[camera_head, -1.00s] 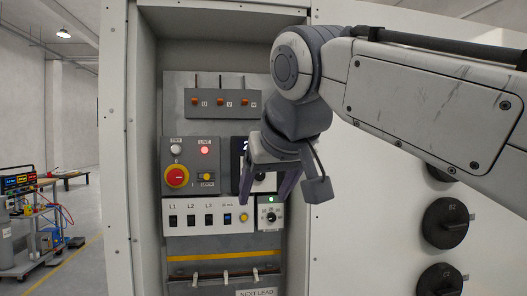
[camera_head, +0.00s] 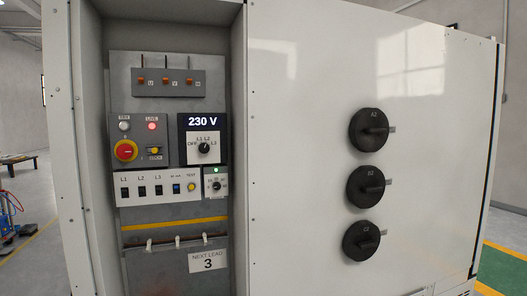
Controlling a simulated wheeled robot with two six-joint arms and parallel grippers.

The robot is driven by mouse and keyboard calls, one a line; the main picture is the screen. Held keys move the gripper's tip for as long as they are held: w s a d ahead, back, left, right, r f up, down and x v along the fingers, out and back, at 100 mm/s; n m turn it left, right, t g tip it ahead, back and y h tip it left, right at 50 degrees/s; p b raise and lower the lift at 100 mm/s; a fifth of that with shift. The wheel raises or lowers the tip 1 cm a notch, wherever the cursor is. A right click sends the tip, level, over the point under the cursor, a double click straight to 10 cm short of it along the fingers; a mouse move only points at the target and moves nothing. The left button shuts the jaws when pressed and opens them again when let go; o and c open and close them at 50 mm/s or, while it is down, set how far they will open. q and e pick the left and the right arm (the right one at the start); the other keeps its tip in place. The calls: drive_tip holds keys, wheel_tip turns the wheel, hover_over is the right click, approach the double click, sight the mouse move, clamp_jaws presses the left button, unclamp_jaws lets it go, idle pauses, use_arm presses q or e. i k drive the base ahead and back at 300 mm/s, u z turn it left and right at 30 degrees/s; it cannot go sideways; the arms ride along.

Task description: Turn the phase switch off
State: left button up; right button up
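The phase switch (camera_head: 204,148) is a black rotary knob on a white plate in the cabinet recess. Labels OFF, L1, L2 and L3 stand around it, with OFF on its left. Its pointer looks turned up and to the right, away from OFF, but it is too small to tell the exact mark. The display (camera_head: 202,121) just above it reads 230 V. Neither of my grippers is in view, and nothing covers the switch.
Left of the switch are a red-and-yellow emergency stop (camera_head: 125,151) and a lit red LIVE lamp (camera_head: 152,126). Below are black breakers (camera_head: 141,191) and a small dial (camera_head: 216,186). Large black rotary handles (camera_head: 368,130) stick out of the white panel at right.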

sight(203, 148)
drive_tip(key=z, duration=0.75)
drive_tip(key=k, duration=1.05)
drive_tip(key=z, duration=0.6)
drive_tip(key=i, duration=0.85)
drive_tip(key=u, duration=1.1)
drive_tip(key=i, duration=0.95)
drive_tip(key=u, duration=0.7)
